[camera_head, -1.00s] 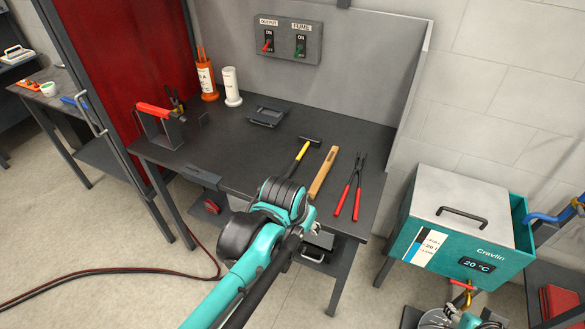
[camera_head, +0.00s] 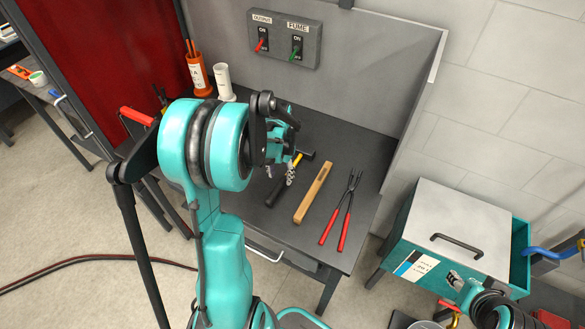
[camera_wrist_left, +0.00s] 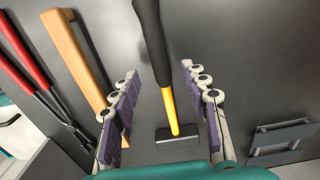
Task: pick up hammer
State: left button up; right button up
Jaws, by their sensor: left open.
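The hammer lies on the dark workbench (camera_head: 330,145). In the head view its yellow neck and dark head (camera_head: 306,155) show, while my left gripper (camera_head: 286,172) covers part of it. In the left wrist view the hammer (camera_wrist_left: 168,85) has a black grip, a yellow neck and a dark head near the bottom. My left gripper (camera_wrist_left: 162,105) is open, with one finger on each side of the hammer and a gap on both sides. The hammer appears to rest on the bench.
A wooden-handled tool (camera_head: 313,192) and red-handled tongs (camera_head: 341,212) lie to the right of the hammer. An orange container (camera_head: 199,76) and a white bottle (camera_head: 224,84) stand at the back left. A teal cooler box (camera_head: 463,240) stands right of the bench.

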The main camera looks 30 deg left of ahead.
aim_at(281, 182)
pick_arm(q)
notch_tip(281, 182, down, 4)
jog(key=shift+w+f+b, duration=0.1)
jog(key=shift+f+b, duration=0.15)
jog(key=shift+b, duration=0.6)
jog(key=shift+r, duration=0.1)
grip_shut()
jog(key=shift+r, duration=0.1)
